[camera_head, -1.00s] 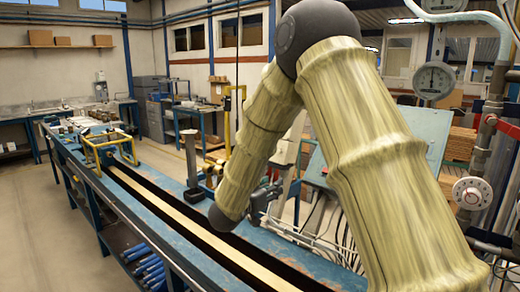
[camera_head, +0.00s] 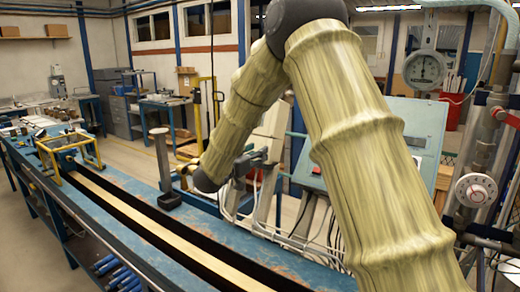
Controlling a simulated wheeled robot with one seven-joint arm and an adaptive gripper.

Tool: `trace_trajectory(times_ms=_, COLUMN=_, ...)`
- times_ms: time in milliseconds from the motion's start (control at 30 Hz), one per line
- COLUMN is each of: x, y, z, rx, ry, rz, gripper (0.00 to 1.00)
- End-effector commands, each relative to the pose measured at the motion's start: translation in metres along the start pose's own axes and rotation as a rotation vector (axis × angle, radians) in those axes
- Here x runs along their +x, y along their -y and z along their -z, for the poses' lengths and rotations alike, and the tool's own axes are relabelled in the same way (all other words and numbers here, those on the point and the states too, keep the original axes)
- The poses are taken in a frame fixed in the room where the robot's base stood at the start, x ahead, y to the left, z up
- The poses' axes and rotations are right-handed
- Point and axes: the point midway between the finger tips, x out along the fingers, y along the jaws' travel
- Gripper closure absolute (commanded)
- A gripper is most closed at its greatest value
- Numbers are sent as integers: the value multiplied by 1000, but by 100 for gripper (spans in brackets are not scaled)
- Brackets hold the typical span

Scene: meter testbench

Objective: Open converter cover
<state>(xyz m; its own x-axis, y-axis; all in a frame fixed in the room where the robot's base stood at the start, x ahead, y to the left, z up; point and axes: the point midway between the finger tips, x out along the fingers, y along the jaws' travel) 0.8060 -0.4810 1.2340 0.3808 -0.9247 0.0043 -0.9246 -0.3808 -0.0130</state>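A teal-green box with a sloped face (camera_head: 424,128) stands at the right, partly hidden behind my arm. It may be the converter, but I cannot tell which part is its cover or whether that is open. My arm crosses the middle of the view and bends down to a dark wrist joint.
A long blue bench (camera_head: 125,190) with a dark channel runs along the left and front. A yellow frame (camera_head: 70,150) and a grey post (camera_head: 161,160) stand on it. A dial gauge (camera_head: 425,69), pipes and a white round dial (camera_head: 475,190) are at the right. Cables hang below the teal box.

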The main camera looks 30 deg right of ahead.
Motion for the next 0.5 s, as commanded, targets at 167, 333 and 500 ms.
trace_trajectory(times_ms=167, x=23, y=4, z=-4, rx=-6, ry=3, rz=1, gripper=60)
trace_trajectory(times_ms=333, x=34, y=0, z=-2, rx=-2, ry=2, rz=0, gripper=60)
trace_trajectory(times_ms=500, x=37, y=4, z=-5, rx=-5, ry=2, rz=1, gripper=60)
